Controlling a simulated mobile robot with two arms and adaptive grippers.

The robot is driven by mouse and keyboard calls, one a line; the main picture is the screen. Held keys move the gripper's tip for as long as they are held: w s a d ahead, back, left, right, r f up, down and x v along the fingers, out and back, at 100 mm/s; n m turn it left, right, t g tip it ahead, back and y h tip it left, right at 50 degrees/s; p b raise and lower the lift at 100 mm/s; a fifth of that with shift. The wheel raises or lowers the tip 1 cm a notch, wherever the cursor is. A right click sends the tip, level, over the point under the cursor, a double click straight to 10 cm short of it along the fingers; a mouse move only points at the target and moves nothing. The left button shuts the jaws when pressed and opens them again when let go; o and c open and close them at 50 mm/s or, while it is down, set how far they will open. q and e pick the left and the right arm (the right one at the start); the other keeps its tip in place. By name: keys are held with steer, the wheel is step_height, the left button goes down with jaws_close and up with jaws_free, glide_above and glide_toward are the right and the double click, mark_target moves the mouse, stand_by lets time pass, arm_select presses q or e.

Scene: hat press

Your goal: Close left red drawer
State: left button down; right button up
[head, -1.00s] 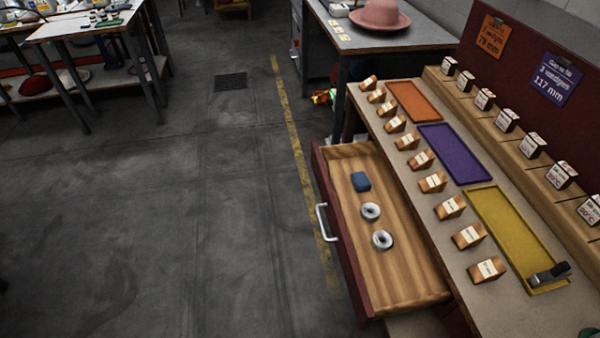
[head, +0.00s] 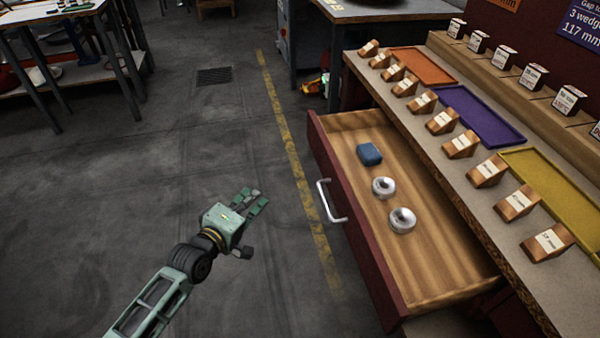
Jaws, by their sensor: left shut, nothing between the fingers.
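The red drawer (head: 352,228) stands pulled out from under the workbench, its dark red front facing left. Its white handle (head: 329,201) is on that front. Inside the wooden drawer lie a blue block (head: 369,154) and two silver rings, one farther (head: 383,187) and one nearer (head: 402,220). My left gripper (head: 255,201) is shut and empty, left of the drawer front and apart from the handle, over the floor. My right gripper is not in view.
The workbench top (head: 420,130) holds several wooden wedges and orange, purple and yellow trays (head: 480,115). A grey table (head: 375,12) stands behind. The floor (head: 130,200) left of the drawer is open.

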arm_select(q)
steer(key=d+r+n+t+h+b, duration=0.1)
steer(key=d+r+n+h+b, duration=0.15)
steer(key=r, duration=0.55)
steer(key=w+d+b, duration=0.1)
steer(key=w+d, duration=0.8)
steer(key=w, duration=0.1)
steer(key=shift+w+d+m+b, duration=0.15)
steer(key=shift+m+b, duration=0.15)
steer(key=shift+m, duration=0.15)
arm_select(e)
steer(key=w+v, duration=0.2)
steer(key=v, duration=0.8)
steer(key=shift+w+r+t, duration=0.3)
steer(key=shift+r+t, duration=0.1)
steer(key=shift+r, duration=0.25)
arm_select(q)
steer(key=shift+r, duration=0.1)
steer(key=shift+d, duration=0.15)
